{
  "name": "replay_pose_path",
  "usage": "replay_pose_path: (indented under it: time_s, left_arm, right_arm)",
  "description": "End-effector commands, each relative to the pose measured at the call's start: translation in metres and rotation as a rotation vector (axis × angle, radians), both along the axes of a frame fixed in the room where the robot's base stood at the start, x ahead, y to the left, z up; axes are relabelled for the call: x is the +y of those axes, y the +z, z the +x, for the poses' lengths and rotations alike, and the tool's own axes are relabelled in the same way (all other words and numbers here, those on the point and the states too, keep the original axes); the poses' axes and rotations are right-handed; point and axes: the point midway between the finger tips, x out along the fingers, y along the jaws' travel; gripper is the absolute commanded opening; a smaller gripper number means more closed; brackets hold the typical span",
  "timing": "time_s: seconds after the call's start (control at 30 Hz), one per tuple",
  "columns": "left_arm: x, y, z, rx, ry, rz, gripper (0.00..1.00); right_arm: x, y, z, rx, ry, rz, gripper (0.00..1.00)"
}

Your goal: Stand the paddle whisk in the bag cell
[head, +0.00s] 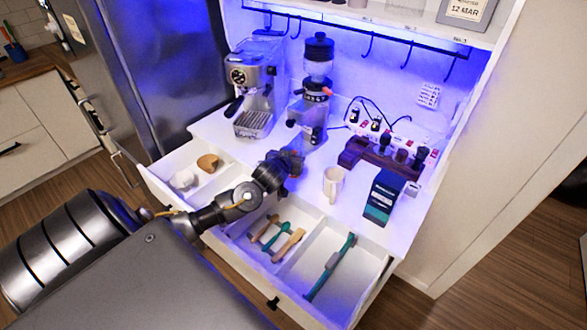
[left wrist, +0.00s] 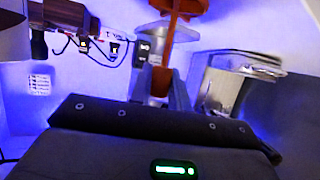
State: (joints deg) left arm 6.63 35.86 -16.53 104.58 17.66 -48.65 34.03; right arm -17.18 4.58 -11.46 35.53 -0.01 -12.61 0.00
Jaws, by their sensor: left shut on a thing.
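My left gripper (head: 290,161) is above the counter, in front of the grinder. In the left wrist view its fingers (left wrist: 160,88) are shut on an orange-red tool (left wrist: 180,12) with a broad end and a narrow stem, which looks like the paddle whisk. In the head view only a small orange patch of it shows at the fingers. The open drawer below has a left cell, a middle cell and a right cell (head: 365,272). I cannot tell which is the bag cell. A dark green coffee bag (head: 382,197) stands on the counter. My right gripper is not in view.
The espresso machine (head: 255,85) and grinder (head: 312,95) stand at the back. A cream mug (head: 333,184) and a dark wooden rack (head: 385,160) are on the counter. Wooden-handled tools (head: 285,243) lie in the middle cell; a long teal tool (head: 331,266) lies in the right one.

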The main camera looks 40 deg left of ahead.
Motion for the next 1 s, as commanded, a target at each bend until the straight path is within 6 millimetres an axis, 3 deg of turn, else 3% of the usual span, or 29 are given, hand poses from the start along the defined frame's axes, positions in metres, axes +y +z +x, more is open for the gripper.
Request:
replay_pose_path:
  time_s: [0.37,0.57,0.67,0.8,1.0]
  left_arm:
    - [0.0,0.005,0.0,-0.001,0.0,-0.001,0.0]
    - [0.0,0.023,0.0,-0.002,0.0,-0.002,0.0]
    - [0.0,0.041,0.0,-0.002,0.0,-0.003,0.0]
    - [-0.014,0.066,-0.016,0.0,-0.003,-0.004,0.0]
    - [-0.046,0.099,-0.055,-0.004,-0.003,-0.012,0.0]
  right_arm:
    - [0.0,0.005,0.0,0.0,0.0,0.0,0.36]
    - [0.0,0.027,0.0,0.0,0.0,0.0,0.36]
    - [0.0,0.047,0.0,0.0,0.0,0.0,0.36]
    - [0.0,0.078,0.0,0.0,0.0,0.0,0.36]
    - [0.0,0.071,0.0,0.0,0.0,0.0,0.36]
